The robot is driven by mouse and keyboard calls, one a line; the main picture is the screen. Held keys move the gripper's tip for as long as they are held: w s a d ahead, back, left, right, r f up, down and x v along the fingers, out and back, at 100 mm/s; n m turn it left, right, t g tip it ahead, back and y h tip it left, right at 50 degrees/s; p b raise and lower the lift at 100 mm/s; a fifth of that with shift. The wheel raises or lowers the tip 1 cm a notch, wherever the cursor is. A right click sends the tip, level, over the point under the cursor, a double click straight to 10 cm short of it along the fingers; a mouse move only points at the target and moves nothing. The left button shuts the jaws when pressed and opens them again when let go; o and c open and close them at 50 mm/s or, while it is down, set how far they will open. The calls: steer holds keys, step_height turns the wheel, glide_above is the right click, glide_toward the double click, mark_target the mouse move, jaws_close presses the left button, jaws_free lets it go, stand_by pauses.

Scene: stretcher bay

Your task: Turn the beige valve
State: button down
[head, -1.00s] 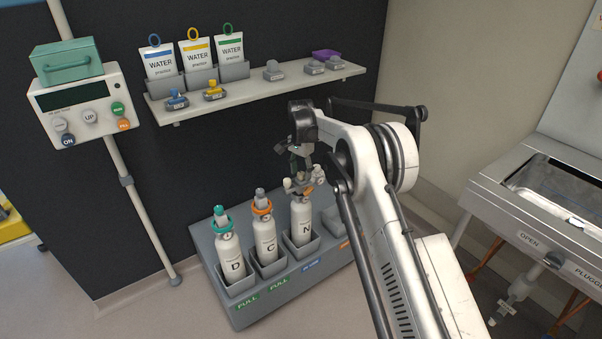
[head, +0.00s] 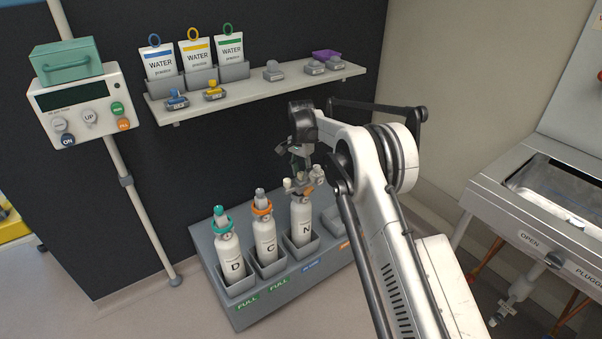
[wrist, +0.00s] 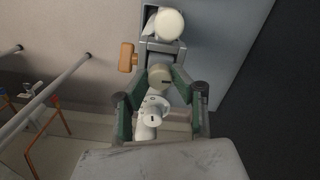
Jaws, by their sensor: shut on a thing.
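A white bottle marked N (head: 303,220) stands upright in the rack, with a fitting of pale knobs and an orange part (head: 309,190) on top. My gripper (head: 301,170) reaches down onto this fitting from above. In the wrist view, my gripper's green-sided fingers (wrist: 159,80) are closed on a round beige valve knob (wrist: 160,75) with a dark slot mark. A second cream knob (wrist: 169,24) is above it, and the orange handle (wrist: 127,57) is at its left. In the head view, the fingertips partly hide the held knob.
Bottles D (head: 232,255) and C (head: 265,238) stand left of N in the grey rack (head: 240,308). A shelf (head: 245,97) with water pouches and small fittings is above, behind my arm. A metal basin unit (head: 500,200) is at the right.

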mark_target(301, 173)
steer(key=n+b, duration=0.1)
steer(key=n, duration=0.4)
steer(key=shift+n+b, duration=0.3)
steer(key=n+b, duration=0.1)
steer(key=n, duration=1)
steer(key=shift+n, duration=0.4)
steer(key=n, duration=0.5)
steer(key=shift+n+b, duration=0.3)
steer(key=shift+b, duration=0.05)
steer(key=c, duration=1.5)
jaws_free()
steer(key=shift+o, duration=0.2)
step_height(301, 173, up, 12)
